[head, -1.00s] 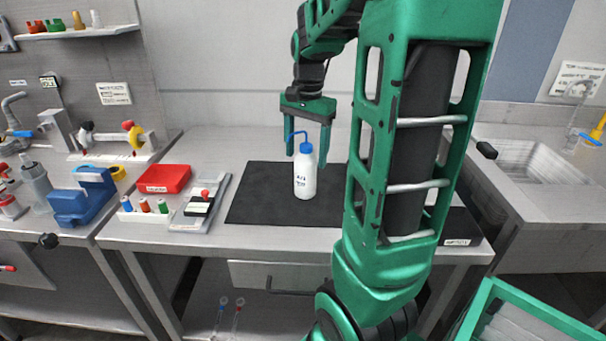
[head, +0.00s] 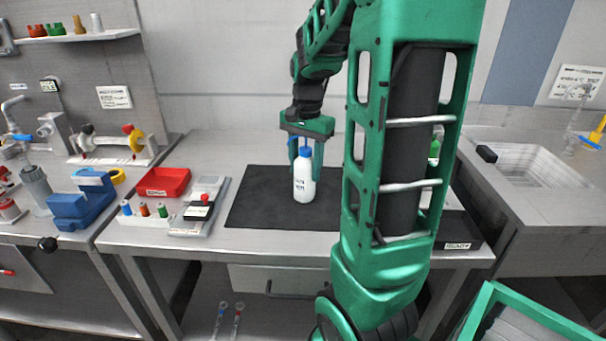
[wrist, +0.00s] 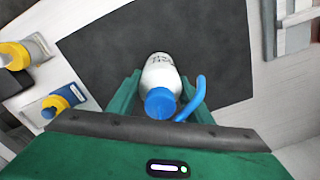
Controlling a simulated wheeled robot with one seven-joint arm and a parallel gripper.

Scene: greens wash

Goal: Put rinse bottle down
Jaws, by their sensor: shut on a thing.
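The rinse bottle (head: 304,181) is white with a blue cap and a blue bent spout. It is upright over the black mat (head: 256,198) on the metal table, and I cannot tell whether its base touches the mat. My gripper (head: 305,160) points down from above and is shut on the bottle at its upper part. In the wrist view the bottle (wrist: 160,75) sits between the two green fingers, with the spout (wrist: 193,98) at the right finger. My arm hides the right part of the mat in the head view.
Left of the mat are a scale (head: 201,203), a red tray (head: 163,182) and a rack of small vials (head: 145,211). A dark box labelled READY (head: 457,232) is at the right, partly behind my arm. A sink (head: 530,165) lies further right. The mat's left part is clear.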

